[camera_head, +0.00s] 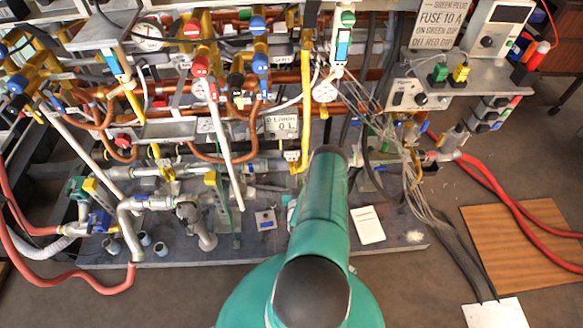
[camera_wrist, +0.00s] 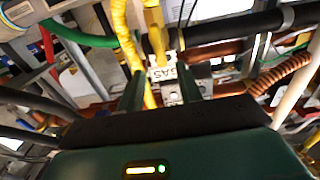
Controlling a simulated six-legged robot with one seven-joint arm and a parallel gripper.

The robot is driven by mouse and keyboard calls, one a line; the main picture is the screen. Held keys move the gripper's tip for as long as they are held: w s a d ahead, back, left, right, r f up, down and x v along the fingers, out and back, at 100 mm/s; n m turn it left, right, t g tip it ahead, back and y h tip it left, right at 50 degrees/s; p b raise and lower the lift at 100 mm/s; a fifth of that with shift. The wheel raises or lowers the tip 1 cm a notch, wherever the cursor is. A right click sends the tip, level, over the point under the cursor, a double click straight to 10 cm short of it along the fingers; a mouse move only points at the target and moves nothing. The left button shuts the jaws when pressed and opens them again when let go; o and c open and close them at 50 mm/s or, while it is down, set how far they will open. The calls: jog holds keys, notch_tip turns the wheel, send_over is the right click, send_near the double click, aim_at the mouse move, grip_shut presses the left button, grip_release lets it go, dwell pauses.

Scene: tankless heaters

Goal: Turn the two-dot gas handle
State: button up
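In the wrist view, a yellow gas fitting (camera_wrist: 156,32) comes down from the top centre to a white tag marked "GAS" (camera_wrist: 163,73). A small pale metal piece (camera_wrist: 172,93) shows just below the tag. Dots on a handle are too small to make out. My gripper (camera_wrist: 160,88) has its two dark green fingers apart, one on each side of the tag and metal piece. I cannot tell whether either finger touches them. In the head view my green arm hides the gripper. A yellow pipe (camera_head: 305,95) there ends at a small tag (camera_head: 291,156) left of my arm.
Copper pipes, hoses and valves crowd the rig around the fitting. In the wrist view a black pipe (camera_wrist: 235,28) crosses at upper right and a green hose (camera_wrist: 85,38) lies at left. Loose grey cables (camera_head: 400,165) hang right of my arm in the head view.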

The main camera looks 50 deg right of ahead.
aim_at(293, 169)
jog(key=x, duration=0.7)
jog(key=shift+w, duration=0.15)
jog(key=shift+c, duration=0.2)
grip_shut()
